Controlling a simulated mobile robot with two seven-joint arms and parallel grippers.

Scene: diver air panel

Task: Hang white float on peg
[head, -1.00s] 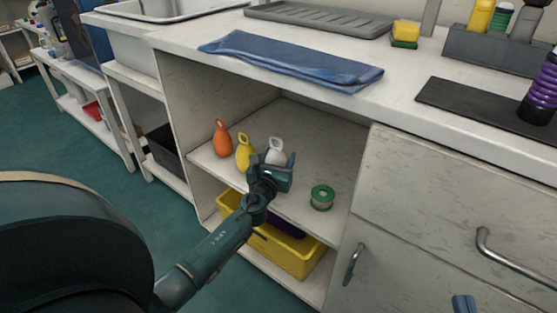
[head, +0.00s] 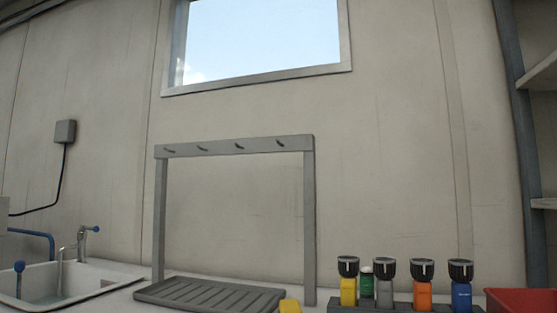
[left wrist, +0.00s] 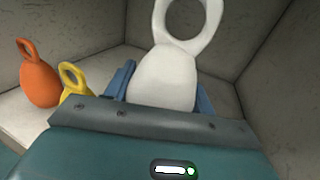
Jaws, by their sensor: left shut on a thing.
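The white float (left wrist: 163,80), with a ring at its top, stands upright between the blue fingers of my left gripper (left wrist: 162,90) in the left wrist view. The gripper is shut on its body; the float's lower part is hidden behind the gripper. In the head view a grey rack (head: 235,147) has several dark pegs along its top bar, such as this bare peg (head: 239,147). Nothing hangs on the pegs. Neither gripper shows in the head view, and my right gripper is in no current view.
An orange float (left wrist: 39,80) and a yellow float (left wrist: 75,82) are left of the gripper, between shelf walls. A ribbed drain tray (head: 208,294) lies under the rack. A sink (head: 65,284) is at left; several torches (head: 385,280) stand in a holder at right.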

